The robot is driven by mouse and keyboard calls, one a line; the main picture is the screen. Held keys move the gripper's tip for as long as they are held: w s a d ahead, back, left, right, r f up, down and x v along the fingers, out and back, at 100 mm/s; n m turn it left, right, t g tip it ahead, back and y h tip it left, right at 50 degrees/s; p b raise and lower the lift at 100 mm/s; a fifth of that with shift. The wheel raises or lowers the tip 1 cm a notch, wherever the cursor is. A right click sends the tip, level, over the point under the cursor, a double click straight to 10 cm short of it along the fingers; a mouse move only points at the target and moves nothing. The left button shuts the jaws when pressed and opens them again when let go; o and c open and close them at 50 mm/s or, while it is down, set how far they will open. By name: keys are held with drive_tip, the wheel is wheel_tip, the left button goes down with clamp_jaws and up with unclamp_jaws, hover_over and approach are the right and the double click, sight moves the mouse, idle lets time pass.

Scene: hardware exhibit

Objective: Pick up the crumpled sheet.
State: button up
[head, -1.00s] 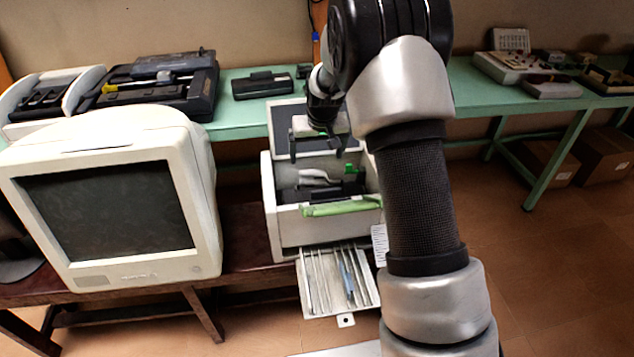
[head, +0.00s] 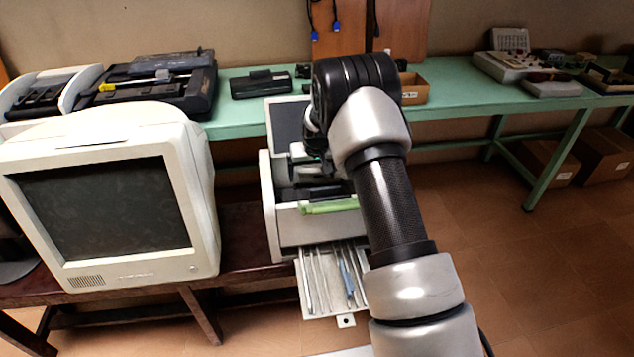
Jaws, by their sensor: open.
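My gripper (head: 308,168) is open and reaches down into the open top of a white printer-like machine (head: 290,232). My wrist and arm cover much of the opening from the right. The crumpled sheet cannot be made out clearly now; the gripper hides the inside of the machine where a pale, curled piece showed earlier. I cannot tell whether the fingers touch it.
A green bar (head: 330,207) crosses the machine's front edge, and its lid (head: 288,125) stands up behind. A lower tray (head: 318,290) juts out in front. A bulky monitor (head: 110,205) stands close on the left. A green table (head: 235,120) runs behind.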

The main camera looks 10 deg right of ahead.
drive_tip(key=c, duration=1.1)
